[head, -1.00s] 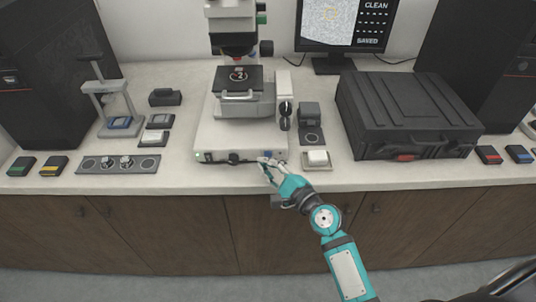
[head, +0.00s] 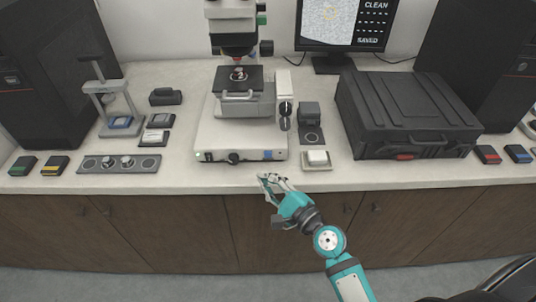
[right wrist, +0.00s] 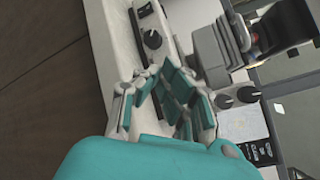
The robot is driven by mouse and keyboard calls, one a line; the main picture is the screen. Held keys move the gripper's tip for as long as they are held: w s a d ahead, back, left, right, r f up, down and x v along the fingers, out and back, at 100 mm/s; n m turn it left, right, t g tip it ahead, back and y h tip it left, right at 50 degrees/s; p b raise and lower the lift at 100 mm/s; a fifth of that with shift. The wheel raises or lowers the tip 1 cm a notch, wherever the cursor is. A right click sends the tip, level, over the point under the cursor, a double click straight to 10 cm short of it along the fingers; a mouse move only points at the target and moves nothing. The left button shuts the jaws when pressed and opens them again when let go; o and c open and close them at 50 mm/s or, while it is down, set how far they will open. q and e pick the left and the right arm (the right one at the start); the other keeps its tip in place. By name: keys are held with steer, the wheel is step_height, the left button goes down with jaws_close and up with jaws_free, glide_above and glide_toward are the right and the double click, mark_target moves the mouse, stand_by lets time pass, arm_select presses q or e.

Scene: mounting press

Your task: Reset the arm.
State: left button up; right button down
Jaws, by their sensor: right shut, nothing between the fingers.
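My right gripper (head: 271,181) is shut and empty in the head view, at the front edge of the counter, just in front of the microscope base. It also shows in the right wrist view (right wrist: 160,75), with the microscope base beyond it. My right arm comes in from the lower right. The microscope (head: 240,130) stands behind the gripper, with a dark knob (head: 233,158) and a blue button (head: 267,155) on its front face. The gripper is apart from these controls. The left gripper is not in view.
A black case (head: 405,110) stands to the right of the microscope. A small white-topped block (head: 316,158) sits near the front edge. A press stand (head: 118,110) and a grey strip with round pieces (head: 118,164) are at left. The front counter strip is mostly clear.

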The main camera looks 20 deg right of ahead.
stand_by(0.5)
steer(key=s+a+f+n+g, duration=0.3)
steer(key=s+f+n+g, duration=0.3)
steer(key=s+n, duration=0.6)
steer(key=s+d+f+n+g+h, duration=0.3)
steer(key=s+d+n+g+h, duration=0.35)
steer(key=s+d+n, duration=0.45)
step_height(320, 180, down, 26)
steer(key=s+a+n+g, duration=0.1)
steer(key=a, duration=0.1)
steer(key=s+d+f, duration=0.1)
steer(key=s+f, duration=0.7)
steer(key=s+d+f+g, duration=0.1)
steer(key=s+d+f, duration=0.1)
steer(key=s+f, duration=0.6)
steer(key=shift+s+d+f, duration=0.25)
steer(key=shift+s+f, duration=0.05)
steer(key=shift+s, duration=0.3)
